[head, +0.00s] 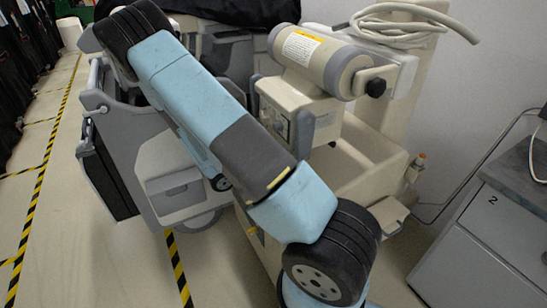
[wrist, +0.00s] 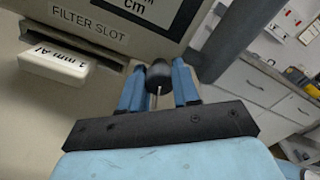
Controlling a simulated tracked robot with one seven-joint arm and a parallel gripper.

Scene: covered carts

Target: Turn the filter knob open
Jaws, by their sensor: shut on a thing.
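In the wrist view, my gripper (wrist: 158,88) has its two blue fingers on either side of a small dark knob (wrist: 158,74) and is shut on it. The knob sits at the edge of a beige housing (wrist: 90,50) with a FILTER SLOT label. A white filter plate (wrist: 54,68) marked 1 mm Al sticks out of the slot to the left of my fingers. In the head view my arm crosses in front of the beige machine (head: 297,105), and my gripper is hidden there.
A beige cylinder (head: 318,62) with a black side knob (head: 376,87) tops the machine, with a coiled cable (head: 385,25) behind. A grey cabinet (head: 490,235) stands at right. Striped floor tape (head: 42,170) marks open floor at left.

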